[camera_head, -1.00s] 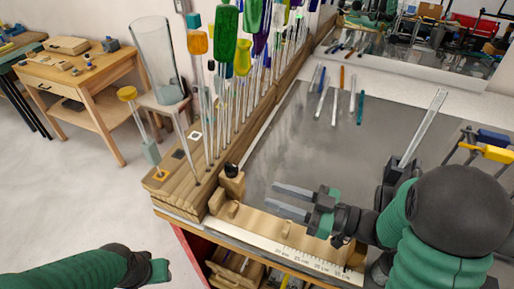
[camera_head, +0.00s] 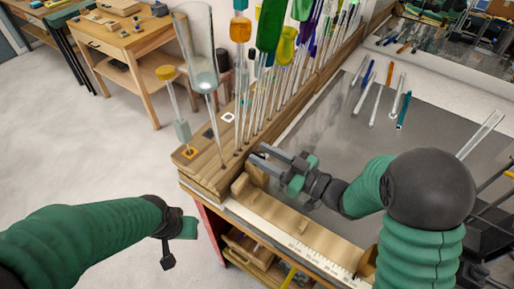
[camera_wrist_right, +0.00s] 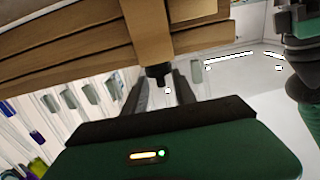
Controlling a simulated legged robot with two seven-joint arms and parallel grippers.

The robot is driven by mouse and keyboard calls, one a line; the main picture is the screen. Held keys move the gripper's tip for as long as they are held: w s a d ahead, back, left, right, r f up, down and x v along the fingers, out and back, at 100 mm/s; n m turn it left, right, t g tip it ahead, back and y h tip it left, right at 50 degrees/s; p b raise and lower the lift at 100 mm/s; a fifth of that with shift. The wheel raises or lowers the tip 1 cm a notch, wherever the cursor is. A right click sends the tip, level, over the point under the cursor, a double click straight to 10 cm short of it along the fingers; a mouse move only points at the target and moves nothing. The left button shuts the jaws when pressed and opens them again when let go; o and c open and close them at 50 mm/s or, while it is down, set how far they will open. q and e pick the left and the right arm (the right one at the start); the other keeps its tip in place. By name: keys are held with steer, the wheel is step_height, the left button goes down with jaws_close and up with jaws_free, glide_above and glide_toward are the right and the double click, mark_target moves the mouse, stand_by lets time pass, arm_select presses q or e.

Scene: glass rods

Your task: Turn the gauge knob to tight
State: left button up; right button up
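The wooden gauge (camera_head: 285,215) lies along the bench's front edge, with a scale strip (camera_head: 305,247) beside it. My right gripper (camera_head: 257,154) is at the gauge's left end block, over the place of its knob, which it hides in the head view. In the right wrist view the small black knob (camera_wrist_right: 158,74) shows under the wooden part, between the two fingers (camera_wrist_right: 160,90). The fingers look apart, with gaps either side of the knob. I cannot tell whether they touch it. My left gripper (camera_head: 180,228) hangs off the bench at lower left; its fingers are unclear.
A wooden rack (camera_head: 215,165) of upright glass rods stands close to the left of the right gripper. Loose rods (camera_head: 375,105) lie on the grey mat (camera_head: 335,120). The mat's middle is clear.

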steer(key=shift+w+a+r, duration=0.1)
steer(key=shift+w+a, duration=0.2)
steer(key=shift+w, duration=0.05)
steer(key=shift+a, duration=0.45)
steer(key=shift+w+a, duration=0.1)
steer(key=shift+a, duration=0.2)
steer(key=c, duration=0.5)
steer(key=shift+c, duration=1)
steer(key=shift+d, duration=0.2)
jaws_close()
